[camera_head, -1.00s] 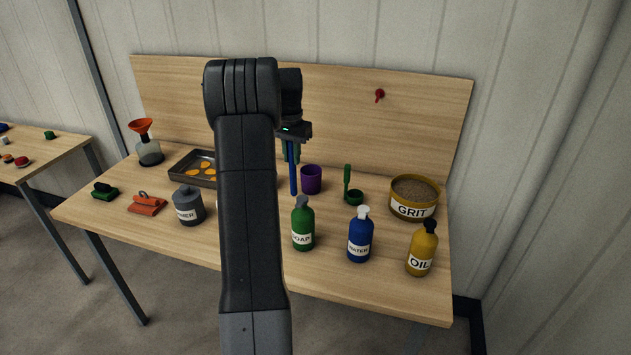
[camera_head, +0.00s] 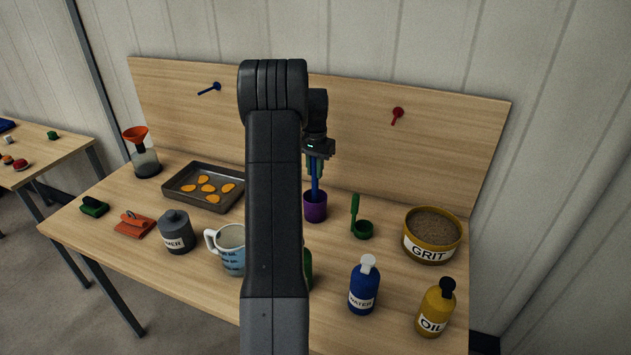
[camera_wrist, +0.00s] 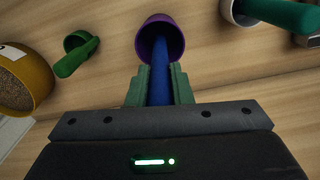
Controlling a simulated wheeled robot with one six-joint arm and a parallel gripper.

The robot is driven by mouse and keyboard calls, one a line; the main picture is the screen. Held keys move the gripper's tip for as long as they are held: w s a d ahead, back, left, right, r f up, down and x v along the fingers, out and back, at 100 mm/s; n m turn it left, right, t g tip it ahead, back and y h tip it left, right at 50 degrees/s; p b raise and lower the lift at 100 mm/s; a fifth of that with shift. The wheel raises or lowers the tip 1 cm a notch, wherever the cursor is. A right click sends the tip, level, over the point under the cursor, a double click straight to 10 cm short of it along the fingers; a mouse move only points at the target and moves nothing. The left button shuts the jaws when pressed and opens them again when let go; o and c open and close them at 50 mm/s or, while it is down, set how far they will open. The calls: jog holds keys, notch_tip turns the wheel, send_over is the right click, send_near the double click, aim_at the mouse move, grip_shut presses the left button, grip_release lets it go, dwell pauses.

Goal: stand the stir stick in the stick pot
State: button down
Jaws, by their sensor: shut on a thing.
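The stir stick (camera_head: 315,183) is blue and roughly upright in the head view. My gripper (camera_head: 316,168) is shut on its upper part, and the stick also shows between the green fingers (camera_wrist: 160,88) in the wrist view. The stick pot (camera_head: 315,208) is a purple cup on the bench. The stick's lower end reaches the pot's mouth and is hidden behind its rim in the head view. In the wrist view the stick runs into the opening of the purple pot (camera_wrist: 161,35). I cannot tell if it touches the bottom.
A green scoop and cup (camera_head: 362,229) stand right of the pot, then the grit tub (camera_head: 431,255). The water bottle (camera_head: 363,290) and oil bottle (camera_head: 435,312) are in front. A mug (camera_head: 229,252) and a tray (camera_head: 178,187) are to the left. My arm hides most of a green bottle.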

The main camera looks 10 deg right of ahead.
aim_at(315, 179)
jog(key=shift+f+p, duration=0.3)
jog(key=shift+f, duration=1.8)
jog(key=c, duration=1.3)
grip_release()
notch_tip(315, 179, up, 12)
jog(key=shift+r+b, duration=0.15)
jog(key=shift+b, duration=0.65)
notch_tip(315, 179, down, 12)
jog(key=shift+f+p, duration=0.15)
jog(key=shift+p, duration=0.8)
notch_tip(315, 179, up, 2)
jog(key=shift+r+b, duration=0.25)
jog(key=shift+b, duration=0.15)
jog(key=shift+r, duration=0.6)
